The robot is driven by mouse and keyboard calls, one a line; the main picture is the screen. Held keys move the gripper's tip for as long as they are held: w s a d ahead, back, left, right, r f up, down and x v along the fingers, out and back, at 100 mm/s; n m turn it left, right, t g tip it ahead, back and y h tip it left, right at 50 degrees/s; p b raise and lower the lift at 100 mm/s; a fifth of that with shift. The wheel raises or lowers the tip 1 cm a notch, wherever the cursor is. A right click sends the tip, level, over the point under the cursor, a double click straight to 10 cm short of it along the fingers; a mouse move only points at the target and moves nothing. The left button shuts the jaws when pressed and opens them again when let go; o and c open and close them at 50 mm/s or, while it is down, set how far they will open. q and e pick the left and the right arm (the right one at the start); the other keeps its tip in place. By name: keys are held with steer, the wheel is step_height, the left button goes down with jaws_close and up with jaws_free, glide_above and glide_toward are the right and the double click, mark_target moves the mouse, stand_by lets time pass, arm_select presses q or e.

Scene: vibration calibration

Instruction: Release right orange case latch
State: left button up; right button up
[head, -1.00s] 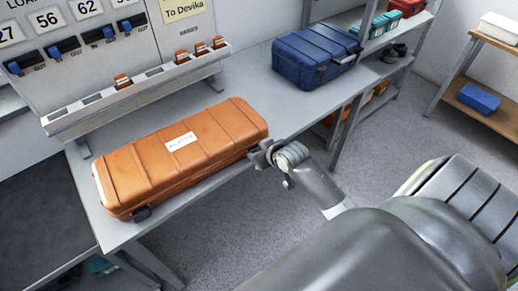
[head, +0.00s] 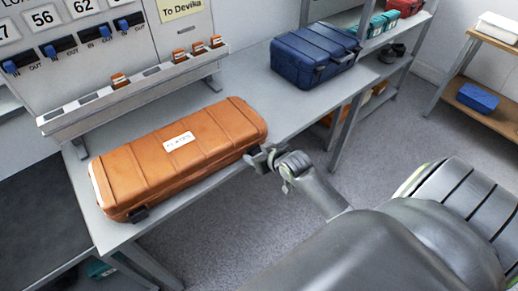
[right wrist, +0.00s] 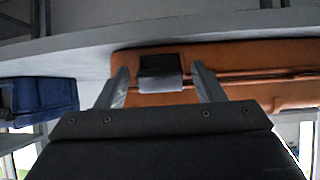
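The orange case (head: 180,150) lies closed on the grey bench, with a white label on its lid. Its left latch (head: 138,214) is dark and shows at the near left of the front side. My right gripper (head: 262,160) is at the front side near the right end, over the right latch, which it hides in the head view. In the right wrist view the right latch (right wrist: 160,73), black and grey, lies between my two spread fingers, with gaps on both sides. The gripper is open. I cannot tell whether the latch is fastened. My left gripper is out of view.
A blue case (head: 315,55) stands farther back on the bench (head: 250,92). A rack (head: 135,90) with several small orange-topped pieces runs behind the orange case. A shelf unit and a wooden cart (head: 480,75) stand at the right. The floor before the bench is clear.

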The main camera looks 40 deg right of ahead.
steer(key=shift+s, duration=0.1)
steer(key=v, duration=1.7)
steer(key=shift+r, duration=0.1)
steer(key=s+d+f+m+g+h, duration=0.1)
steer(key=s+d+f+g, duration=0.1)
steer(key=f, duration=0.7)
steer(key=s+d+f+g+h, duration=0.1)
steer(key=d+f, duration=0.2)
steer(key=f, duration=0.7)
steer(key=s+d+f+m+g, duration=0.1)
steer(key=s+d+f+g, duration=0.1)
steer(key=f, duration=0.7)
steer(key=s+a+f+g, duration=0.2)
steer(key=s+a+f, duration=0.2)
steer(key=s+f, duration=0.6)
steer(key=s+a+f+n+g, duration=0.1)
steer(key=s+a+f+g, duration=0.2)
steer(key=s+f, duration=0.7)
steer(key=s+a, duration=0.2)
steer(key=s, duration=0.2)
steer(key=shift+s+a+f+y, duration=0.2)
steer(key=shift+a+f+y, duration=0.05)
steer(key=shift+a+y, duration=0.15)
steer(key=shift+d, duration=0.1)
